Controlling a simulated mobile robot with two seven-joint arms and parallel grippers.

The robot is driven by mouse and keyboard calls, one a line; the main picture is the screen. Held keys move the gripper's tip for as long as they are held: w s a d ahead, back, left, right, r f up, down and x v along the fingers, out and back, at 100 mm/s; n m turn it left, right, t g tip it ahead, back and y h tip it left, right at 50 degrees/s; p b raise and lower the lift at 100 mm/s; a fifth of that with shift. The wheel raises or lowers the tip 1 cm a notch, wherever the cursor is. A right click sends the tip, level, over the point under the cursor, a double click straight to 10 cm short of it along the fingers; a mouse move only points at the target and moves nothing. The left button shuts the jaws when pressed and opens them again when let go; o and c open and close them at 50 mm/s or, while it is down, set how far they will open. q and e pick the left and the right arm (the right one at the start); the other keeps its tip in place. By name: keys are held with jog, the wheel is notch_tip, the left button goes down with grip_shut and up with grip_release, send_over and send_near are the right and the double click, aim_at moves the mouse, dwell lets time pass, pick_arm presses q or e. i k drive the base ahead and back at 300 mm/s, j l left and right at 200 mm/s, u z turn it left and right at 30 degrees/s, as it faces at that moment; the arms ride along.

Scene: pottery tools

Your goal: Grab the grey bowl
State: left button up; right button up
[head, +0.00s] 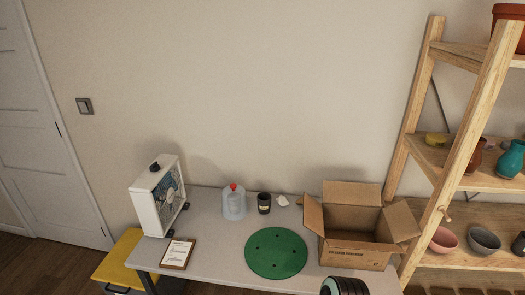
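The grey bowl (483,240) stands upright on the lower visible shelf of the wooden rack at the right. It is between a pink bowl (443,240) and a dark pot (519,243) cut by the right picture edge. No gripper shows in the head view. Nothing touches the grey bowl apart from the shelf.
The wooden rack's slanted post (468,135) stands left of the bowls. A grey table (215,262) holds an open cardboard box (352,250), a green disc (276,253), a fan (157,197), a jug (234,204), a dark cup (264,203) and a clipboard (178,254).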

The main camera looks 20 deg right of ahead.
aim_at(481, 241)
jog(key=z, duration=2.6)
jog(key=i+l, duration=0.35)
jog(key=i, duration=0.15)
jog(key=i+l+u, duration=0.1)
jog(key=i+l, duration=0.2)
jog(key=i, duration=0.2)
